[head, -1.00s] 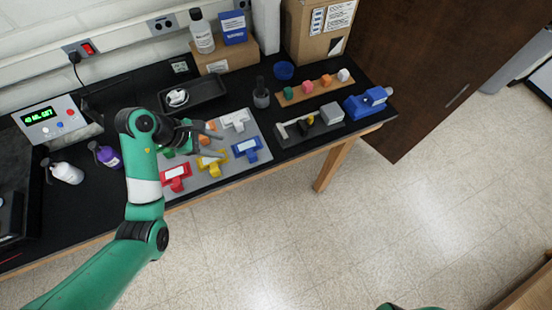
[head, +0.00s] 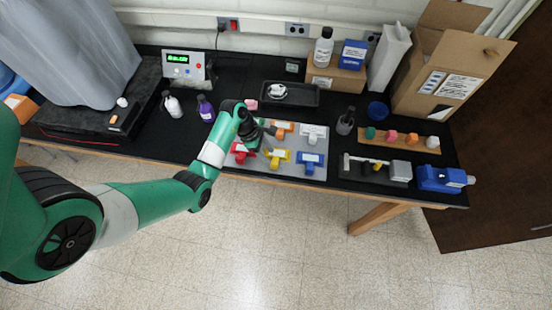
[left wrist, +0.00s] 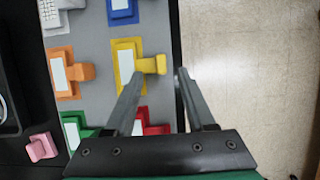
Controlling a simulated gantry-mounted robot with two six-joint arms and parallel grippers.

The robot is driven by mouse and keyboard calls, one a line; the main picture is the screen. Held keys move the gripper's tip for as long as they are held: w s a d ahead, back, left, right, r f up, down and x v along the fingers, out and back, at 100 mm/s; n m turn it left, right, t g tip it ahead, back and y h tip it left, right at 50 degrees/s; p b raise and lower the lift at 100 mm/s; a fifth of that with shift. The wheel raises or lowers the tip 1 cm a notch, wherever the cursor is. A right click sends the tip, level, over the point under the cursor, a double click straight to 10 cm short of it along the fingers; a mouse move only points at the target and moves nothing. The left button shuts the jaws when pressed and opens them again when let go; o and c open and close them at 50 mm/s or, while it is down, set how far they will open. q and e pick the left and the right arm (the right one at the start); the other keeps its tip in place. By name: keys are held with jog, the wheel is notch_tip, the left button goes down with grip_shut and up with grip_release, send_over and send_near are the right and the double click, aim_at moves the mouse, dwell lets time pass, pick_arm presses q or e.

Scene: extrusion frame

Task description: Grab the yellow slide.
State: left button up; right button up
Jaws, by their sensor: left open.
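The yellow slide (head: 277,157) lies on a grey board (head: 322,148) near the front of the black bench, between the red slide (head: 240,153) and the blue slide (head: 310,160). In the left wrist view the yellow slide (left wrist: 124,66) has a white label, and its tab points right, toward the bench edge. My left gripper (head: 268,132) is open and empty above the left part of the board. In the left wrist view its fingers (left wrist: 157,78) straddle the area just below the tab, apart from it. The green slide (left wrist: 75,130) is partly hidden by a finger. My right gripper is out of view.
The orange slide (head: 283,127) and white slide (head: 314,132) sit in the back row. A black tray (head: 312,97) stands behind the board. A purple bottle (head: 205,110) is left of it. A dark holder with tools (head: 350,165) lies to the right.

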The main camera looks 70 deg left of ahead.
aim_at(274, 164)
pick_arm(q)
jog(key=b+x, duration=0.1)
jog(key=x, duration=0.4)
jog(key=shift+s+f, duration=0.15)
jog(key=shift+c, duration=0.2)
grip_shut()
